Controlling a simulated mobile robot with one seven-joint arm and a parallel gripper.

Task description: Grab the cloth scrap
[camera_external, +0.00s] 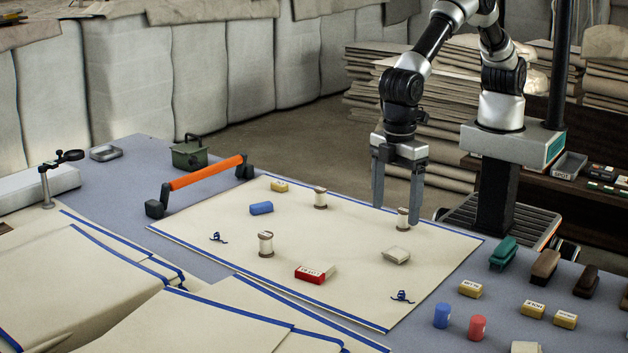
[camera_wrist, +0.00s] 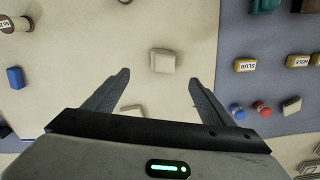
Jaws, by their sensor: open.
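The cloth scrap looks like a small pale folded square (camera_external: 396,255), lying flat on the cream cloth sheet (camera_external: 350,240) toward its right side. In the wrist view the scrap (camera_wrist: 162,60) lies just beyond the fingertips, roughly centred between them. My gripper (camera_external: 397,212) points down with its fingers apart and nothing between them. In the outside view one fingertip overlaps a thread spool (camera_external: 403,220); whether they touch I cannot tell. In the wrist view my gripper (camera_wrist: 160,78) shows both fingers spread. A pale shape near the left finger is partly hidden by my gripper.
The sheet also holds other spools (camera_external: 265,244), a red box (camera_external: 315,273), a blue block (camera_external: 261,208) and blue thread bits. Blocks and cylinders (camera_external: 442,315) stand to the right. Sheet around the scrap is bare.

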